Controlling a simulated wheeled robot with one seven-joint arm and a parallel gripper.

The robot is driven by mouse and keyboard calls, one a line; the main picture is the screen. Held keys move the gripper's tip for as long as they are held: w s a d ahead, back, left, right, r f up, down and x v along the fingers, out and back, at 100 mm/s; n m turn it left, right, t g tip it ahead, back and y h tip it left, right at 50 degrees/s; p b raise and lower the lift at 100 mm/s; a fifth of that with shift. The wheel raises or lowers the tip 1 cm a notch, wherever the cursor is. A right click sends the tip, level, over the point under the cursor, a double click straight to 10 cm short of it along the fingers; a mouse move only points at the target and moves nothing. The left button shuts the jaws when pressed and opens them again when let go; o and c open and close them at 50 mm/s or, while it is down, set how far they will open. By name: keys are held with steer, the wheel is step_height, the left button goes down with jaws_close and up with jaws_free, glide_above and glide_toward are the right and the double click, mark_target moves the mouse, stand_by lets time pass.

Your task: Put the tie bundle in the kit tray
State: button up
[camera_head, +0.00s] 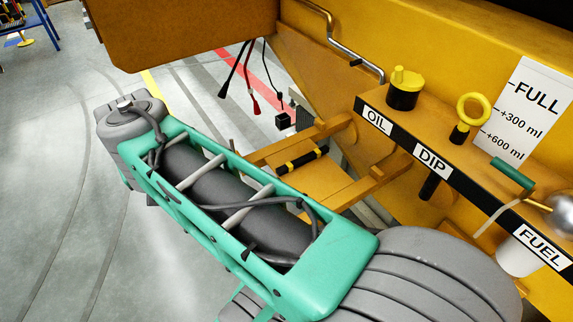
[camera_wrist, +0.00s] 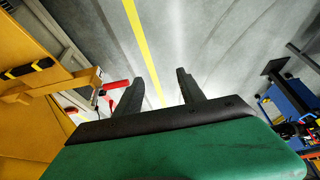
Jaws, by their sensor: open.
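A short black bundle with yellow bands (camera_head: 302,159), which looks like the tie bundle, lies on a yellow shelf (camera_head: 325,187) on the side of the yellow machine. It also shows at the left edge of the wrist view (camera_wrist: 30,69). My gripper (camera_wrist: 160,90) is open and empty in the wrist view, with its two dark fingers apart over the grey floor. The bundle is well to the left of the fingers there. My gripper's fingers do not show in the head view, where my arm crosses in front of the shelf. I cannot make out the kit tray with certainty.
The yellow machine's panel carries an oil cap (camera_head: 404,88), a yellow dipstick ring (camera_head: 474,109) and a green-handled lever (camera_head: 512,174). Cables (camera_head: 254,104) hang beyond the shelf. A blue stand (camera_wrist: 290,98) holding items is at the right of the wrist view. Open floor lies left.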

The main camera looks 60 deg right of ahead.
steer(key=s+d+f+m+g+h+b, duration=0.1)
steer(key=d+f+m+g+h+b, duration=0.15)
steer(key=d+m, duration=0.65)
steer(key=m+g+b, duration=0.4)
steer(key=m+b, duration=0.1)
steer(key=m, duration=0.4)
glide_toward(304, 157)
steer(key=shift+s+d+f+y, duration=0.1)
steer(key=shift+d+f+y, duration=0.35)
steer(key=shift+d+f, duration=0.2)
steer(key=x, duration=0.6)
steer(key=shift+s, duration=0.15)
steer(key=shift+d+f, duration=0.15)
steer(key=shift+f, duration=0.35)
steer(key=shift+c, duration=0.4)
jaws_close()
